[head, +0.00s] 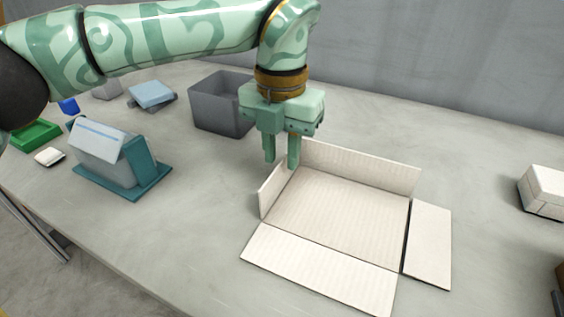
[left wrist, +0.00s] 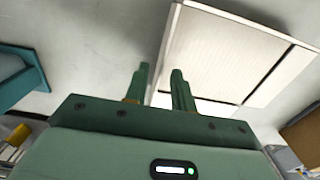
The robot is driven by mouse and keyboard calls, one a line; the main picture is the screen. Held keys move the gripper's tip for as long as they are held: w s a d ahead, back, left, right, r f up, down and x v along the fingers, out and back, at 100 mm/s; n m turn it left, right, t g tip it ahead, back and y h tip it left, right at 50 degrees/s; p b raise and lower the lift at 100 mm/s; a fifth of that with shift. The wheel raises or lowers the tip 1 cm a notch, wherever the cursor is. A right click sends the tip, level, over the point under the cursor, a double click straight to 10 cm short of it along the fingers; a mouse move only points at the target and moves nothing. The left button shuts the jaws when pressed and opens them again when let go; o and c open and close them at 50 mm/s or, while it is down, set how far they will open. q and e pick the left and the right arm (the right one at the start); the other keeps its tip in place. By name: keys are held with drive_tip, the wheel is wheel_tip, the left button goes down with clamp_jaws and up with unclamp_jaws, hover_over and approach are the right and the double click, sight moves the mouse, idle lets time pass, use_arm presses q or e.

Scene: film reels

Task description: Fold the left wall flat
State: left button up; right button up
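The light cardboard box (head: 345,215) lies opened out on the table. Its left wall (head: 270,191) stands up, and its back wall (head: 362,168) stands up too. The front wall (head: 318,270) and right wall (head: 428,245) lie flat. My left gripper (head: 282,162) points down at the back end of the left wall, its fingers apart with nothing held. In the left wrist view the left wall shows as a thin strip (left wrist: 167,45) running towards the gap between the fingers (left wrist: 160,84). I cannot tell whether a finger touches it. My right gripper is out of view.
A grey open bin (head: 222,112) stands behind and left of the gripper. A teal stand with a grey-blue box (head: 105,155) is at left, near a green tray (head: 35,134). A white block (head: 543,188) sits at far right. Table left of the box is clear.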

use_arm(q)
drive_tip(key=shift+f, duration=0.75)
clamp_jaws()
